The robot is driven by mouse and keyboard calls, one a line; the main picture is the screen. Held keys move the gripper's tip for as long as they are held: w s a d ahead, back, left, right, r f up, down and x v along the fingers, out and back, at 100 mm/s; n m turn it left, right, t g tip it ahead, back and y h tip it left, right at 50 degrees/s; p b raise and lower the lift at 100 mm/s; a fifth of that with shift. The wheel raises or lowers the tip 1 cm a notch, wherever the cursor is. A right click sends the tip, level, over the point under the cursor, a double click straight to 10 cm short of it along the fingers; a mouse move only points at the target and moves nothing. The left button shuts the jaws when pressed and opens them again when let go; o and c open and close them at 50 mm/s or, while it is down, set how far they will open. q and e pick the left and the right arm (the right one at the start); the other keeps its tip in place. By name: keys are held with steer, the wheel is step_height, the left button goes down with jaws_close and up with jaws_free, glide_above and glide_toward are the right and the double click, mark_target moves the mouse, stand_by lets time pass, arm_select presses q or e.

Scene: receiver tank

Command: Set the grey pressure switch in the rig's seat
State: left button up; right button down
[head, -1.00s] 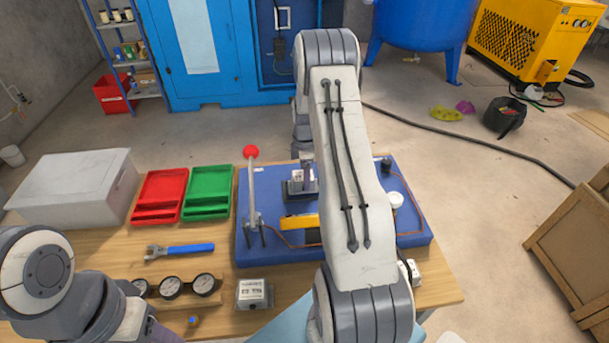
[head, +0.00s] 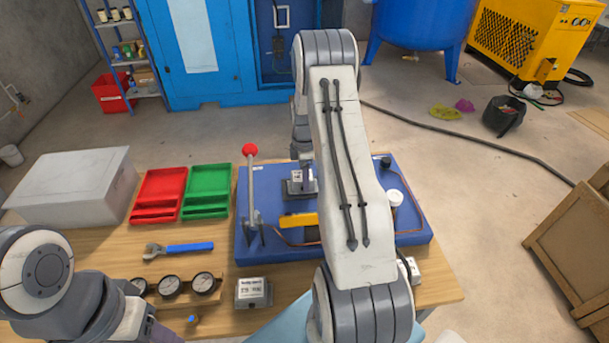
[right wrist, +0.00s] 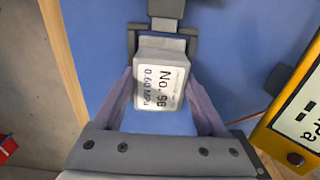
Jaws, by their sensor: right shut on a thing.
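The grey pressure switch (right wrist: 162,85), a small block with a white label reading "No. 96, 0.60 MPa", is between the fingers of my right gripper (right wrist: 163,95), which is shut on it. In the right wrist view its far end is at the rig's dark grey seat bracket (right wrist: 133,42); I cannot tell whether it is fully down. In the head view the switch (head: 296,177) shows over the dark seat plate (head: 299,195) on the blue rig (head: 275,185), partly hidden by my right arm. My left arm is at lower left; only a sliver of its gripper shows.
A red-knobbed lever (head: 251,180) stands upright left of the seat. A yellow gauge unit (right wrist: 295,125) lies right of the gripper. Red (head: 158,190) and green (head: 208,188) trays, a wrench (head: 180,249), gauges (head: 171,286) and a small display box (head: 253,292) are on the table.

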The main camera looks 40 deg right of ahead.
steer(key=shift+f, duration=0.25)
jaws_free()
